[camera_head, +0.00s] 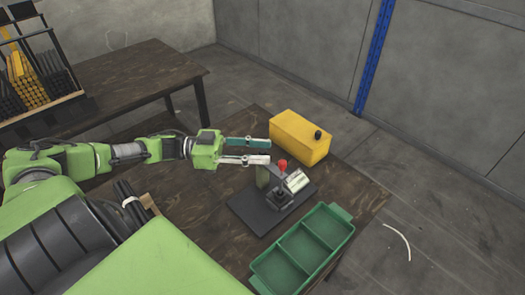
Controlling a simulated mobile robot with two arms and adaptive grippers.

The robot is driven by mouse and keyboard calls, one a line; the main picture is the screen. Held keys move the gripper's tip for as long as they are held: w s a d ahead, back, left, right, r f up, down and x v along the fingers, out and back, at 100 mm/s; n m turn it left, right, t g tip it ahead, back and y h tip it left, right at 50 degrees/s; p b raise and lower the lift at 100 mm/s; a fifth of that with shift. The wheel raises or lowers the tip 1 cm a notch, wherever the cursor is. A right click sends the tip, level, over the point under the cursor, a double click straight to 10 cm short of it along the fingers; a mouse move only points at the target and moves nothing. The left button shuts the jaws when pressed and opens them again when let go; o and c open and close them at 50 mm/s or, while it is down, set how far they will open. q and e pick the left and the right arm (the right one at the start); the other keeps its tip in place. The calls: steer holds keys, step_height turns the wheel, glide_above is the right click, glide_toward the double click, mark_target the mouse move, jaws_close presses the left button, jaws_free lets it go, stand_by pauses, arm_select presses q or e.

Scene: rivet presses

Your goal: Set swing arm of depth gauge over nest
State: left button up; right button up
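A small press or gauge device stands on a dark base plate (252,216) on the brown wooden table. It has a red ball knob (282,163) on top and a pale, ribbed part (297,181) on its right side. I cannot make out which part is the swing arm, and the nest cannot be told apart at this size. My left gripper (269,152) reaches in from the left, just behind and left of the red knob. Its two fingers are parallel with a clear gap and nothing visible between them. My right gripper is not in view.
A green tray (257,281) with compartments lies in front on the right. Another table (130,75) with a rack of rods (30,85) is at the back left.

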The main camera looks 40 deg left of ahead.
arm_select(q)
steer(key=v, duration=1.1)
